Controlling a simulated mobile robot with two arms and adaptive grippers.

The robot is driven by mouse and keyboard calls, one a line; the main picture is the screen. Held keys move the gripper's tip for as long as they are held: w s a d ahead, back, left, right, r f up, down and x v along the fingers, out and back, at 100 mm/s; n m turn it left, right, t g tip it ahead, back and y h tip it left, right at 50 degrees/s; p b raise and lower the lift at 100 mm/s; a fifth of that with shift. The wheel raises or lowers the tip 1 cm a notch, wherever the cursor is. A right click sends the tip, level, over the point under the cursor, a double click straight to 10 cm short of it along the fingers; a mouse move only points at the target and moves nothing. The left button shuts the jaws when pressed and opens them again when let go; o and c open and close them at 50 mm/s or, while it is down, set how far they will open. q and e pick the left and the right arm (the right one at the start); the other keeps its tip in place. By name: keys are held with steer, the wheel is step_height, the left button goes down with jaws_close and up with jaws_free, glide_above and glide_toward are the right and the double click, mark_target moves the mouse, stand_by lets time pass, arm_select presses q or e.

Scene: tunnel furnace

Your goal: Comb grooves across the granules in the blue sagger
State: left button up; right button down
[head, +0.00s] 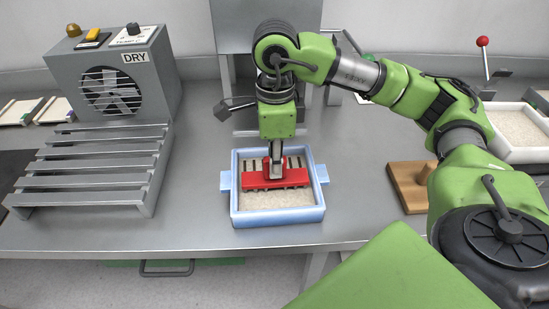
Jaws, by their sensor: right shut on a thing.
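The blue sagger (278,217) stands near the front edge of the grey bench, below my right arm. It holds pale granules (277,198). A red comb (293,178) lies across the middle of the sagger, low at the granules. My right gripper (276,165) points down over the sagger and is shut on the comb. Dark stripes show behind the comb, at the far side of the granules. The gripper and comb hide part of the granules. My left gripper is not in view.
A grey dryer (150,75) marked DRY and a slatted rack (95,165) stand at the left. A wooden board (408,190) with a peg lies to the right. A white tray of granules (515,155) is at the far right. Bare bench lies on either side of the sagger.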

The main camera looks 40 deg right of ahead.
steer(key=shift+s, duration=0.1)
steer(key=shift+s+a, duration=0.3)
steer(key=shift+s, duration=0.2)
steer(key=shift+s+a+b, duration=0.3)
steer(key=shift+s, duration=0.15)
steer(key=shift+s, duration=0.1)
steer(key=shift+s+a+f, duration=0.1)
steer(key=shift+s+a, duration=0.05)
steer(key=shift+s, duration=0.1)
steer(key=shift+s+a+b, duration=0.25)
steer(key=shift+s+b, duration=0.1)
